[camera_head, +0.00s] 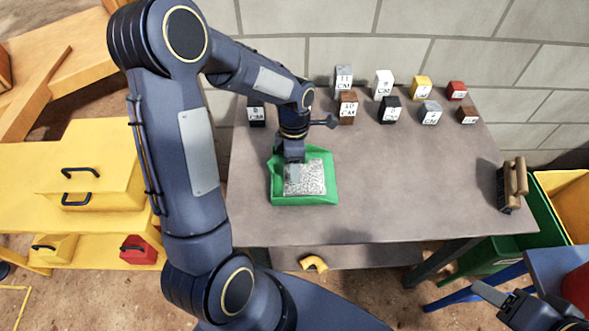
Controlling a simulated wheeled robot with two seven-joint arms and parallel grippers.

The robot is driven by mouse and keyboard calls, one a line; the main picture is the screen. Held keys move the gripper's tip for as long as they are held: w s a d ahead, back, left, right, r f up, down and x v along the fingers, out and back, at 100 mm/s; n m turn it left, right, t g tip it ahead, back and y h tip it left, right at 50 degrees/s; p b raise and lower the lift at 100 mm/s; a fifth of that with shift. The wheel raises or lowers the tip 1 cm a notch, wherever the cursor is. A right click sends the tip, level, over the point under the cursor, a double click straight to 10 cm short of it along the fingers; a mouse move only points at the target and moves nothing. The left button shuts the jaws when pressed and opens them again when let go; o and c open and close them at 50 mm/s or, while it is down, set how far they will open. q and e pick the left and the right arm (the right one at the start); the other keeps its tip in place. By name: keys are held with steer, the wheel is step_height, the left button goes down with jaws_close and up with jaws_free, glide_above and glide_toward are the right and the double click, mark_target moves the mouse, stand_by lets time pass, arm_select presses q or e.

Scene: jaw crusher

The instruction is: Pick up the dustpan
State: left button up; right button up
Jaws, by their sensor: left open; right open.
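A green, tray-like dustpan (319,201) lies on the left part of the grey table, with grey, speckled material (308,180) in it. My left gripper (292,162) points down over the dustpan's back left part, close to its rim. The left gripper is open; its fingertips are hard to make out, and I cannot tell whether they touch the dustpan. My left arm crosses the left of the view and hides some of the table's left edge. My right gripper (505,296) is at the bottom right, open, in front of the table and far from the dustpan.
Several small labelled blocks (347,107) stand along the back of the table (410,190) by the wall. A wooden-handled brush (512,185) is at the right edge. Green and yellow bins (565,200) stand to the right. The table's middle is clear.

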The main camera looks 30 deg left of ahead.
arm_select(q)
jaws_close()
stand_by(0.3)
